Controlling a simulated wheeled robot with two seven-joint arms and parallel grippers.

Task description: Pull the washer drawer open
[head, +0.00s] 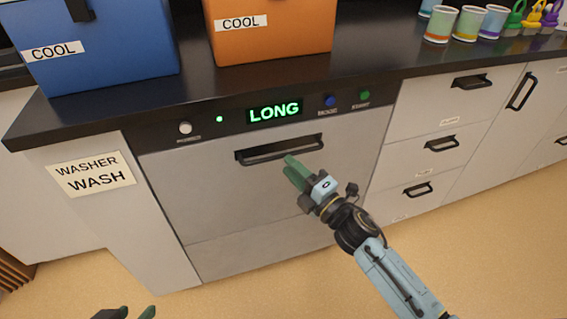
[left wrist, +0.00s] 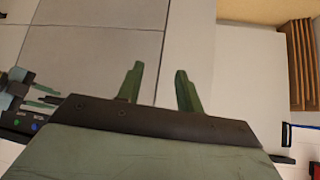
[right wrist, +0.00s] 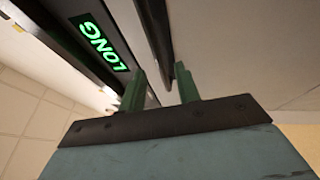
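The washer drawer (head: 215,200) is a grey front panel under the counter, flush with the cabinet and shut. Its dark bar handle (head: 250,155) runs along the top; the handle also shows in the right wrist view (right wrist: 155,30). My right gripper (head: 292,168) is at the right part of the handle. In the right wrist view its green fingers (right wrist: 160,88) are apart, with the handle at or between their tips; whether they touch it is unclear. My left gripper (head: 132,314) is low at the left, away from the drawer; its fingers (left wrist: 155,85) are apart and empty.
The panel above the drawer has a green LONG display (head: 274,112) and several buttons. A WASHER WASH label (head: 92,175) is on the left. Blue (head: 110,60) and orange (head: 270,30) COOL boxes stand on the counter. Other drawers (head: 430,150) are to the right; the floor in front is clear.

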